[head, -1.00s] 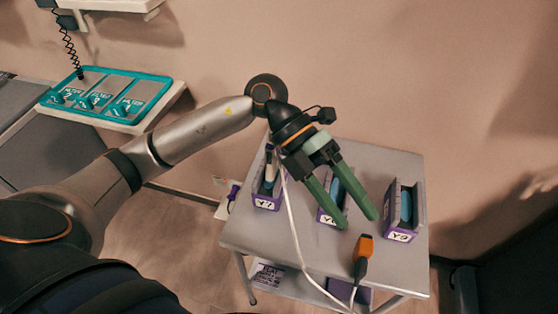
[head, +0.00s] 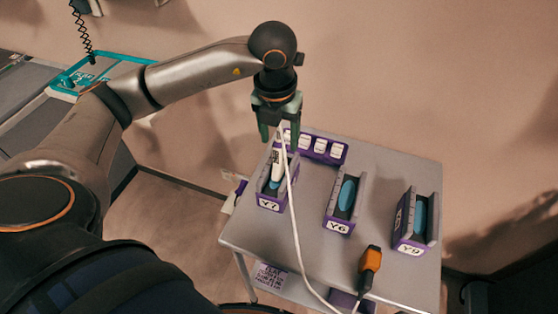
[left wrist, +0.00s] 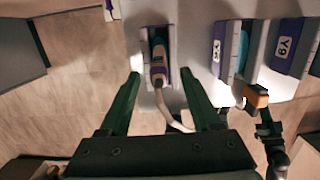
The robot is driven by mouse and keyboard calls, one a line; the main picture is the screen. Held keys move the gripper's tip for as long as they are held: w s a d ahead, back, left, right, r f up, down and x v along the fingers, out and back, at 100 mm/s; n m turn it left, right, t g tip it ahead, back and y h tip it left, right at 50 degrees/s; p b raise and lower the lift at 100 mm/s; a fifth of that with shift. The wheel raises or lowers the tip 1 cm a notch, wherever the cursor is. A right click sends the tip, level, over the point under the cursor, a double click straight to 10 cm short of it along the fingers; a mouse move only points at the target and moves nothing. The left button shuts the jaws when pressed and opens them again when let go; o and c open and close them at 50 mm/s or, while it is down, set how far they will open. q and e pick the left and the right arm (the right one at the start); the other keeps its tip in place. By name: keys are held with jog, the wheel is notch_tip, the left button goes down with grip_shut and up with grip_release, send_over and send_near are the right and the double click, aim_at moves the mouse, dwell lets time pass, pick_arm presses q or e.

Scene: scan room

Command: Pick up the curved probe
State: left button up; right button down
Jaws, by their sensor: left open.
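The only probe I can see is a white-handled one (head: 276,165) with a pale cable, standing in the purple-and-grey holder marked Y7 (head: 269,204); whether its head is curved is hidden. In the left wrist view the probe (left wrist: 158,52) lies just beyond the fingertips, roughly centred between them, its cable curving down to the right. My left gripper (head: 279,131) is open and empty, pointing down above and behind the Y7 holder. It also shows in the left wrist view (left wrist: 160,80). My right gripper is not in view.
The grey table (head: 315,240) also bears holders marked Y6 (head: 338,226) and Y9 (head: 410,246), with blue inside and no probe visible. A purple rack (head: 322,148) stands behind. The cable (head: 294,222) runs across the table.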

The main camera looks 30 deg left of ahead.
aim_at(279, 151)
pick_arm(q)
jog(key=shift+w+a+f, duration=0.1)
jog(key=shift+w+f, duration=0.05)
jog(key=shift+f, duration=1.2)
jog(key=shift+w+a+f, duration=0.1)
jog(key=shift+f, duration=1.25)
grip_shut()
